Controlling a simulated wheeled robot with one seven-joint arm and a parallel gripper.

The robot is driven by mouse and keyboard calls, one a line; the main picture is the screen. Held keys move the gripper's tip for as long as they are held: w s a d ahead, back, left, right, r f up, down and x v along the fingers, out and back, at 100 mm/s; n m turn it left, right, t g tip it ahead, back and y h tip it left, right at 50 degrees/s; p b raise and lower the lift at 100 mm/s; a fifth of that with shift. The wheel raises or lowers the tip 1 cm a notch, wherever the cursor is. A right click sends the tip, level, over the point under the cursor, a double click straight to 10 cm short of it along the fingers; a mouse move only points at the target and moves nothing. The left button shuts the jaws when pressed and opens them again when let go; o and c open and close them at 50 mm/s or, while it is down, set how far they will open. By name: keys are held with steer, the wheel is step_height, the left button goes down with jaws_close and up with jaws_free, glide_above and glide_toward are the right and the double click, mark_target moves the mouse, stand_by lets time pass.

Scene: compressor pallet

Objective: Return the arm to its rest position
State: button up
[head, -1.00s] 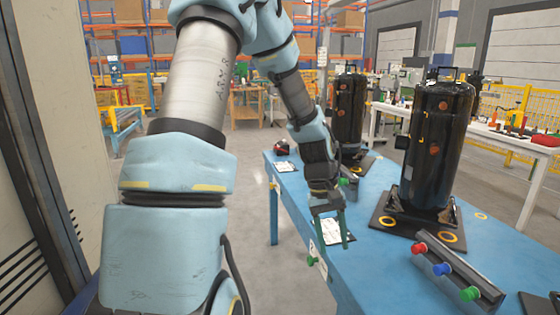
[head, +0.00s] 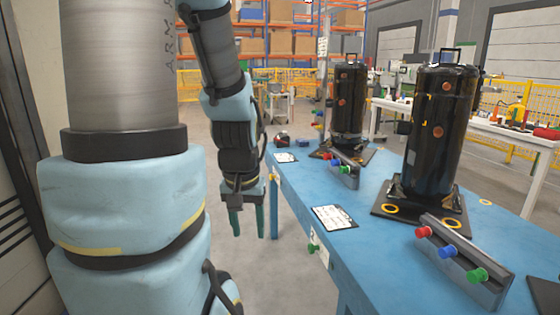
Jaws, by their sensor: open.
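My gripper (head: 248,222) hangs pointing down at the left of the blue table, beside its left edge and apart from it. Its two green fingers are spread, with nothing between them. My arm fills the left of the head view and comes down to the gripper from the top. The blue table (head: 388,250) runs from the middle to the lower right.
Two black compressors (head: 436,135) (head: 349,105) stand on black base plates on the table. A grey rail with red, blue and green knobs (head: 466,262) lies in front, and a similar one (head: 343,170) farther back. A white-and-black card (head: 334,218) lies near the left edge. Floor left of the table is clear.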

step_height(320, 180, down, 5)
steer(key=b, duration=0.4)
step_height(320, 180, up, 14)
steer(key=p, duration=1.4)
steer(key=shift+s+r+g+p, duration=0.2)
steer(key=shift+s+g+p, duration=0.15)
steer(key=shift+s, duration=0.1)
stand_by(0.6)
